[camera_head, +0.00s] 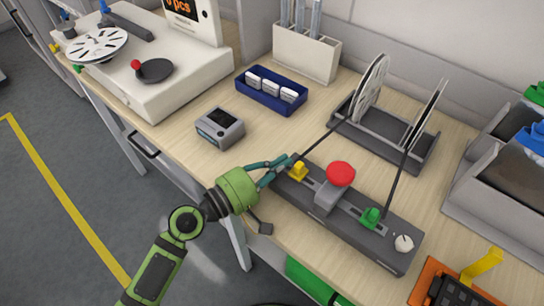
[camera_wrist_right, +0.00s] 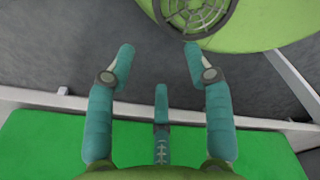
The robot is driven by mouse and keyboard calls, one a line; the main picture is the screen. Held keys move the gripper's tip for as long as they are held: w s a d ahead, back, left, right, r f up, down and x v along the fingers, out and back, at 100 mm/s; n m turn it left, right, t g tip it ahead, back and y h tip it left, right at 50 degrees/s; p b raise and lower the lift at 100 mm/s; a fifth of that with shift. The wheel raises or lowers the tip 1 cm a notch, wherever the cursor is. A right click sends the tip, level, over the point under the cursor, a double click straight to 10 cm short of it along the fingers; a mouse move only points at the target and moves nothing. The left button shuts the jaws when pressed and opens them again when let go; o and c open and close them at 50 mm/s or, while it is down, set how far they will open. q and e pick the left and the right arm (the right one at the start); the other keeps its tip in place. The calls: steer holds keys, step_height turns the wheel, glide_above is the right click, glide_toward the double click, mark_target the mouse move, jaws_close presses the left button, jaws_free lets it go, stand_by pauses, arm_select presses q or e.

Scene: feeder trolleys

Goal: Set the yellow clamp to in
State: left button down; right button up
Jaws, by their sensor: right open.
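The yellow clamp (camera_head: 297,171) sits at the left end of a long dark grey fixture (camera_head: 375,243) on the bench. A red knob (camera_head: 340,174) and a green clamp (camera_head: 370,216) are further along it. My left gripper (camera_head: 287,164) reaches the fixture's left end with its teal fingertips right beside the yellow clamp. Contact with the clamp and the gap between the fingertips are unclear. My right gripper (camera_wrist_right: 160,65) shows only in the right wrist view, open with nothing between its fingers.
Two reels in a rack (camera_head: 375,139) stand behind the fixture, with dark strips running to it. A small grey device (camera_head: 219,128) and a blue tray (camera_head: 270,96) lie to the left. A green surface (camera_wrist_right: 60,145) lies below my right gripper.

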mark_target(298, 185)
arm_select(q)
steer(key=s+d+p, duration=0.1)
steer(key=d, duration=0.1)
steer(key=s+d, duration=0.2)
steer(key=shift+s+d+p, duration=0.1)
steer(key=shift+d+p, duration=0.1)
steer(key=shift+p, duration=0.15)
steer(key=shift+a, duration=0.1)
